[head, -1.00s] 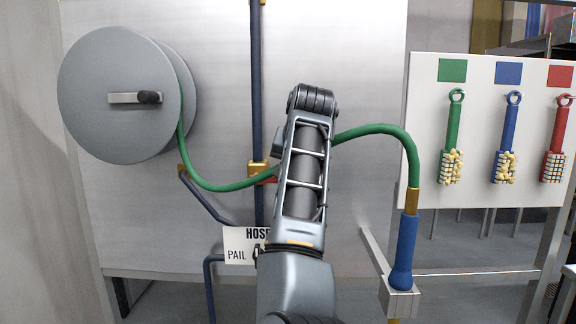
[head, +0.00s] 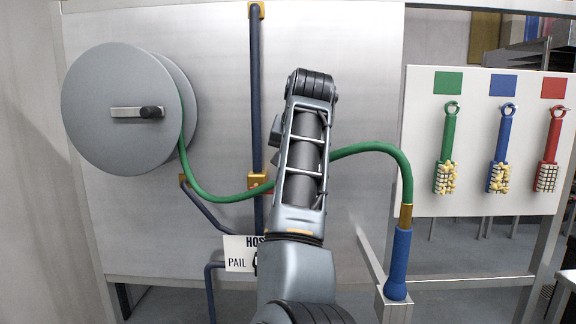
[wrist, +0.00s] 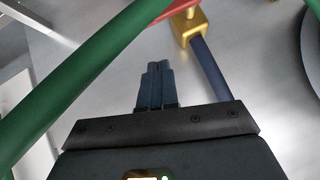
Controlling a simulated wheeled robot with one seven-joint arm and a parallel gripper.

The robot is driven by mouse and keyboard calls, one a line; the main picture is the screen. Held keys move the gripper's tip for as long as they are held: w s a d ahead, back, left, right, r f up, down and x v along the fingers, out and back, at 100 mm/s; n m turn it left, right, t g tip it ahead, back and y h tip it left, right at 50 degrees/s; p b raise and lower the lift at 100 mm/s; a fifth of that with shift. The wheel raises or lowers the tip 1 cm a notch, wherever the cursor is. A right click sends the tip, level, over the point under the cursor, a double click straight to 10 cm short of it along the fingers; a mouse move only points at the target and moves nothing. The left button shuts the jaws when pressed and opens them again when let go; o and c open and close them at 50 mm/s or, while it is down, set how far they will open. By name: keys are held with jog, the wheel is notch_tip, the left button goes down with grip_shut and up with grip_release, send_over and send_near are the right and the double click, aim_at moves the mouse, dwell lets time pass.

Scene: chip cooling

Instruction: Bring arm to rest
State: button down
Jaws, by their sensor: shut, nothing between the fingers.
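My gripper (wrist: 156,85) is shut and empty in the wrist view, its two dark fingers pressed together. In the head view my arm is folded upright in the middle, and its links hide the gripper. The green hose (head: 230,194) runs from the reel behind my arm to the right. In the wrist view the hose (wrist: 70,88) crosses the upper left, close to the camera and apart from the fingers. A brass valve fitting with a red part (wrist: 188,30) is beyond the fingertips, on a dark blue pipe (wrist: 211,72).
A grey hose reel (head: 120,150) is on the metal panel at left. The hose's blue nozzle (head: 398,262) rests in a bracket (head: 392,303) at right. A white board (head: 472,190) holds green, blue and red brushes. A HOSE/PAIL sign (head: 238,254) is low behind my arm.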

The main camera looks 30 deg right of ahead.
jog(key=a+b+v, duration=0.1)
jog(key=v, duration=0.6)
jog(key=shift+a+r, duration=0.25)
jog(key=shift+r, duration=0.05)
notch_tip(320, 180, down, 13)
jog(key=d+n+h, duration=0.1)
jog(key=d+h, duration=0.1)
jog(key=s+a+f+n+t, duration=0.1)
jog(key=s+f+n+t, duration=0.15)
jog(key=s+f, duration=0.7)
jog(key=s+a+f+n+t, duration=0.1)
jog(key=s+f+n, duration=0.35)
jog(key=f, duration=0.85)
jog(key=s+a+f+y, duration=0.1)
jog(key=s+a+f, duration=0.15)
jog(key=s, duration=0.35)
jog(key=s+a+f+y, duration=0.1)
jog(key=s+f, duration=0.2)
jog(key=s, duration=0.4)
jog(key=s+a+r+y, duration=0.1)
jog(key=s+a+r, duration=0.1)
jog(key=s, duration=0.6)
jog(key=s+a+r+t+y, duration=0.1)
jog(key=s+a+r, duration=0.1)
jog(key=s, duration=0.7)
jog(key=s+a+r+t+y, duration=0.1)
jog(key=s+a, duration=0.3)
jog(key=s, duration=0.5)
jog(key=shift+a+r, duration=0.3)
jog(key=shift+r, duration=0.5)
